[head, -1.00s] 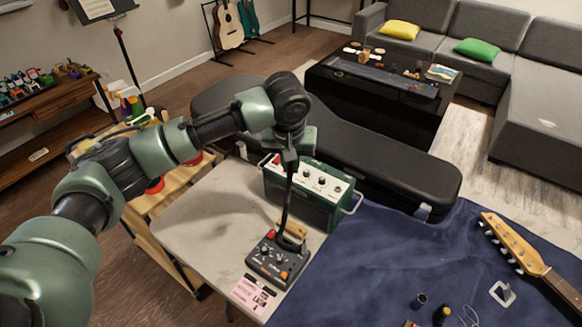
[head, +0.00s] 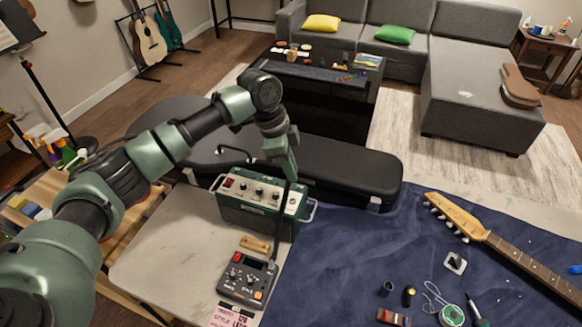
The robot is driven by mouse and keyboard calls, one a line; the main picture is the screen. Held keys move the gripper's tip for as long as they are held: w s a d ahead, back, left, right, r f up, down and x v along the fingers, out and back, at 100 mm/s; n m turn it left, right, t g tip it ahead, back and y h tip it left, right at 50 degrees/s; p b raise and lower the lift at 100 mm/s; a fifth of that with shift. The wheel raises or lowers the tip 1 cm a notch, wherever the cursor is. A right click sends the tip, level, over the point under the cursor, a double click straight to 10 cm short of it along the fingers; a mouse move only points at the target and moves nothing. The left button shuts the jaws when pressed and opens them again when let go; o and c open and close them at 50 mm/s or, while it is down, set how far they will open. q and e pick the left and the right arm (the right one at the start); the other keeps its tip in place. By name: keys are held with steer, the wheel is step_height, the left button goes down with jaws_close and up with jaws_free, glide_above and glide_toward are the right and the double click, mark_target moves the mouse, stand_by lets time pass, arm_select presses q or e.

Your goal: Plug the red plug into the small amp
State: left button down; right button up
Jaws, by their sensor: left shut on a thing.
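The small amp (head: 254,222) is a green box with a pale knob panel on top. It stands at the back of the pale table, left of the blue cloth. My left gripper (head: 287,176) points down just over the amp's right end. It is shut on the upper end of a black cable (head: 279,222), which hangs past the amp's front toward the effects pedal (head: 247,277). I cannot make out the red plug; the jaws are too small to tell. Whether the cable touches the amp is unclear. My right gripper is out of view.
A black guitar case (head: 345,168) lies behind the amp. A tan block (head: 255,245) sits between amp and pedal. A guitar neck (head: 500,245) and small tools lie on the blue cloth (head: 340,255). The cloth's left part is clear.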

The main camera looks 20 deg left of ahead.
arm_select(q)
steer(key=b, duration=0.5)
glide_above(295, 201)
steer(key=a, duration=0.1)
steer(key=shift+f, duration=3.2)
steer(key=shift+p, duration=0.9)
steer(key=shift+f, duration=1.2)
steer(key=c, duration=1.4)
jaws_free()
